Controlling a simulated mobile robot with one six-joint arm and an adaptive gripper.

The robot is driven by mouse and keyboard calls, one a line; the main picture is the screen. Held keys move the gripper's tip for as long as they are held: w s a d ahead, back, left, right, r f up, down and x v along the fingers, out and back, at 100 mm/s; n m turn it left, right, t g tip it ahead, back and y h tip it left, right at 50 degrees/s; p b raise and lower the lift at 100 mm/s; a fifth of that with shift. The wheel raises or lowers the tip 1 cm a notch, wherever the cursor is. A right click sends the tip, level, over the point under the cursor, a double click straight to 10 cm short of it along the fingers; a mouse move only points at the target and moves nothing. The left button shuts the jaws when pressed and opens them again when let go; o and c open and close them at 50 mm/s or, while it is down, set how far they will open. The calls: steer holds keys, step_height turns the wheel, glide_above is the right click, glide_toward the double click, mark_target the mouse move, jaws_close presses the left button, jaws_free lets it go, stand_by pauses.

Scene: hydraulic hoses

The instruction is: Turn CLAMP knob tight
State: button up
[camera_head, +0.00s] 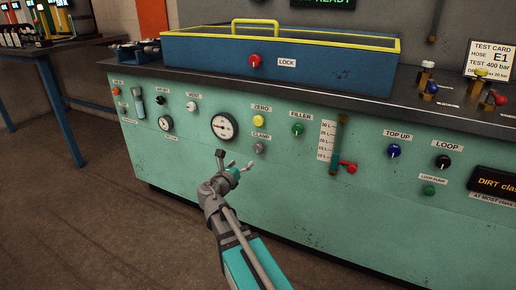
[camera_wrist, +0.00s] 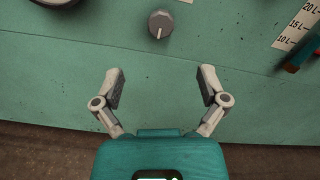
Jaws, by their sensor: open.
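The CLAMP knob (camera_head: 259,148) is a small grey knob on the green panel, under its CLAMP label (camera_head: 261,135) and below the yellow ZERO knob (camera_head: 259,120). In the wrist view the grey knob (camera_wrist: 160,24) shows near the top middle, with a light pointer mark pointing down. My gripper (camera_head: 235,158) is in front of the panel, a little left of and below the knob. In the wrist view its two fingers (camera_wrist: 160,88) are spread wide, with nothing between them. The knob lies beyond the fingertips, apart from them.
A pressure gauge (camera_head: 224,127) sits left of the knob and a green FILLER knob (camera_head: 297,130) to its right. A level scale with a red-handled valve (camera_head: 348,167) is further right. A blue tray with a yellow rim (camera_head: 330,70) stands on the bench top above.

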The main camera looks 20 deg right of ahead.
mark_target(257, 148)
steer(key=x, duration=1.2)
steer(key=shift+w+d, duration=0.25)
steer(key=c, duration=1.1)
